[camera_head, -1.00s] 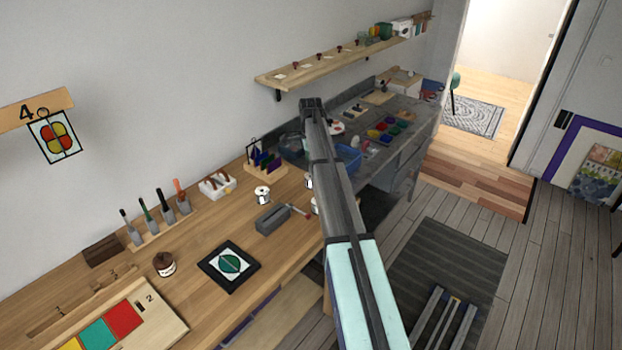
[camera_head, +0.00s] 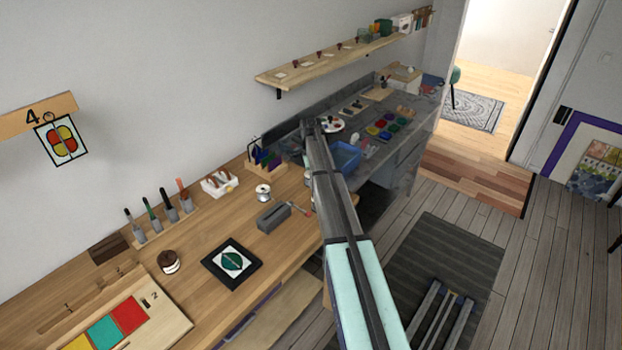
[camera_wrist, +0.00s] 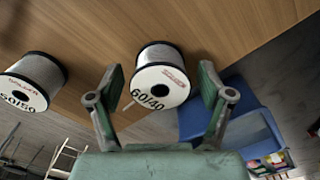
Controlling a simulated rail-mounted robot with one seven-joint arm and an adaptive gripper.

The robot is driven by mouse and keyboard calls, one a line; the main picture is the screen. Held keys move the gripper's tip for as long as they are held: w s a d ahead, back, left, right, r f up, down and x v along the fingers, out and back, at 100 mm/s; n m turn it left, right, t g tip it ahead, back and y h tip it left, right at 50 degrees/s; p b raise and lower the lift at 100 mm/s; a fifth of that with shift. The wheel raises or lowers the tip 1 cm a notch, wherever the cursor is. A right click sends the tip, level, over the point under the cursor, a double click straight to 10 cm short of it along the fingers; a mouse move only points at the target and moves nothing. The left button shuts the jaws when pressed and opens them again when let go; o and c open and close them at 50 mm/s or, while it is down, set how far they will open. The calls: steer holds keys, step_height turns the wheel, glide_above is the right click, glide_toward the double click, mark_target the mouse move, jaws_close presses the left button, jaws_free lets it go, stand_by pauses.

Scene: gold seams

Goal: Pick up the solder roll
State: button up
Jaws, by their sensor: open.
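A white solder roll marked 60/40 (camera_wrist: 160,85) stands on the wooden bench, between the spread fingers in the wrist view. A second white roll marked 50/50 (camera_wrist: 32,82) stands to its left. My gripper (camera_wrist: 159,72) is open, with one finger on each side of the 60/40 roll in the picture and nothing held. I cannot tell whether the fingers touch it. In the head view one solder roll (camera_head: 263,192) shows clear on the bench, left of my arm. My arm hides the gripper there and most of the area around the other roll.
A blue bin (camera_wrist: 228,115) lies right of the roll in the wrist view. A grey block (camera_head: 272,216) sits in front of the visible roll. A rack with coloured items (camera_head: 265,160) stands behind it. A wall shelf (camera_head: 330,62) is above.

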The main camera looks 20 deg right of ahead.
steer(key=c, duration=1.5)
jaws_close()
steer(key=shift+r, duration=0.1)
